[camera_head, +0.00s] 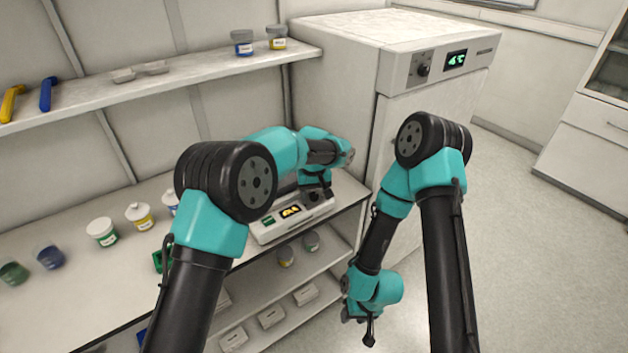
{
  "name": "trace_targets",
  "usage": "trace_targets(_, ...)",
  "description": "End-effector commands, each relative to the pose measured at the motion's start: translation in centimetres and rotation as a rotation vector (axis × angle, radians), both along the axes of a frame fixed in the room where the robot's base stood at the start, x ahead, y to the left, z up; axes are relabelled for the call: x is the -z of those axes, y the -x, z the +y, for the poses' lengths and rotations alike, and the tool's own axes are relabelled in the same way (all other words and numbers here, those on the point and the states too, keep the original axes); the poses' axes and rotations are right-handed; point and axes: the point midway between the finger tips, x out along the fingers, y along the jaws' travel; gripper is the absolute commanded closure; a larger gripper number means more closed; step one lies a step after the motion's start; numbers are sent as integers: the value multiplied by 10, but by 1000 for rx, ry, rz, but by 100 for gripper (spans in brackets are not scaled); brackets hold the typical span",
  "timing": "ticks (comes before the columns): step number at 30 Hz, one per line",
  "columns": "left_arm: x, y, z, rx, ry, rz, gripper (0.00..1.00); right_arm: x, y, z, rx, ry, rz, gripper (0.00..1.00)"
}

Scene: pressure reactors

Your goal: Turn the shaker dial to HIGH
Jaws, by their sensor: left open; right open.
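The shaker (265,234) is a white box on the counter, with a small lit yellow display (290,211) and a green part on its front panel. A dark round shape to the right of the display looks like its dial (314,197); its setting is too small to read. My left gripper (326,193) points down right at the dial's end of the shaker, and its wrist hides the top of the shaker. I cannot tell whether its fingers touch the dial. My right gripper (358,328) hangs low in front of the shelves, apart from the shaker, open and empty.
A white cabinet (440,110) with a knob and green display stands right of the counter. White tubs (102,232) and other jars stand on the counter's left. The upper shelf (200,75) holds jars and tools. Lower shelves hold small boxes (271,317). The floor at right is clear.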

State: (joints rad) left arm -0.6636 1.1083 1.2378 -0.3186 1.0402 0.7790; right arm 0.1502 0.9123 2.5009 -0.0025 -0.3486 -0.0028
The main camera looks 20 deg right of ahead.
Motion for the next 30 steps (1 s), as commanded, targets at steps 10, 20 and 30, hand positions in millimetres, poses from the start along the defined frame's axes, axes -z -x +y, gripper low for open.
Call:
trace_targets(10, -43, -1, 0, -1, 2, -4, 43, 0, 0, 0, 0, 0, 0, 57)
trace_targets(20, -107, 0, -1, 1, 2, -4, 43, 0, 0, 0, 0, 0, 0, 57)
trace_targets(30, -162, 0, -1, 0, 2, -2, 43, 0, 0, 0, 0, 0, 0, 57)
